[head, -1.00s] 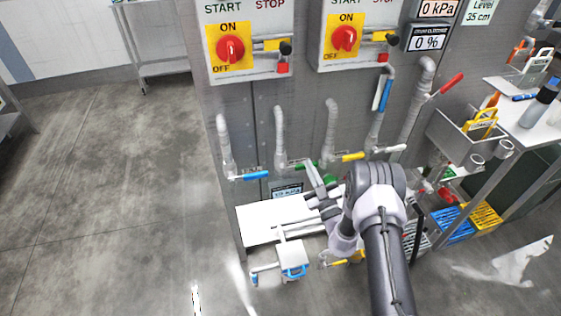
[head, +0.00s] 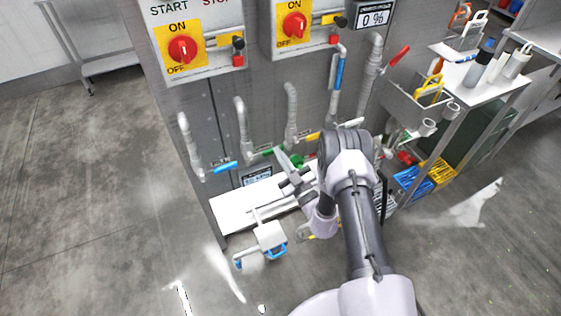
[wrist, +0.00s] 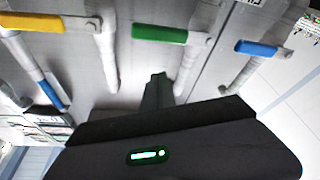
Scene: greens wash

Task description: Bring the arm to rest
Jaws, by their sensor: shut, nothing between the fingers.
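My arm (head: 355,205) reaches up from the bottom of the head view and bends at a dark joint towards the grey panel. My gripper (head: 284,160) is at its far end, close in front of the row of pipes and valve handles. In the wrist view the gripper fingers (wrist: 157,90) are together, with nothing between them. A green valve handle (wrist: 160,34) lies beyond the fingertips there, with a gap visible in the picture. A yellow handle (wrist: 30,22) is to its left and a blue handle (wrist: 257,47) to its right. Contact with the panel cannot be seen.
Red rotary switches (head: 183,49) sit on boxes above the pipes. A white shelf (head: 232,205) and a small pump-like unit (head: 270,236) are below the gripper. Blue and yellow crates (head: 437,172) stand to the right. The floor (head: 90,200) at left is open.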

